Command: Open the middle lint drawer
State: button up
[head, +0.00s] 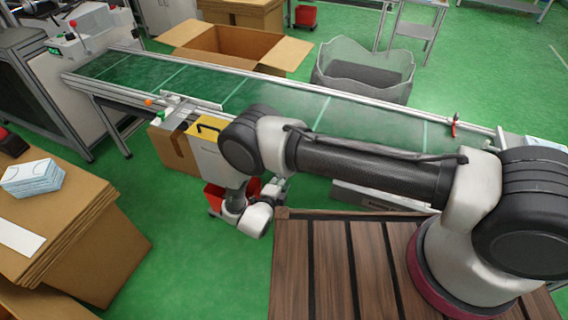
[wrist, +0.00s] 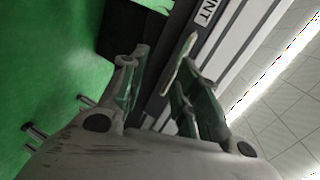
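My gripper (wrist: 163,52) is open in the wrist view, its two fingers spread apart with nothing visibly held between them. Beyond the fingers is a tilted face of grey and dark strips (wrist: 232,42), with a label (wrist: 205,12) of which only "NT" is legible. I cannot tell which drawer this is, or whether a finger touches it. No drawer handle can be made out. In the head view, my gripper (head: 278,186) is small and partly hidden beside the wrist, low below the near side of the conveyor. My arm covers much of the area under the conveyor.
A green conveyor (head: 300,102) runs across the back. A yellow-fronted box (head: 207,150), a cardboard box (head: 172,148) and a red bin (head: 218,196) stand near my wrist. A slatted wooden platform (head: 322,262) is at the front. Green floor (head: 190,255) is clear at left-centre.

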jog(key=shift+m+t+h, duration=0.4)
jog(key=shift+m, duration=0.4)
jog(key=w+d, duration=0.1)
jog(key=w, duration=0.1)
jog(key=w+d, duration=0.1)
jog(key=w, duration=0.2)
jog(key=w+d, duration=0.1)
jog(key=w, duration=0.1)
jog(key=shift+w+d+r, duration=0.15)
jog(key=shift+d+r, duration=0.1)
grip_shut()
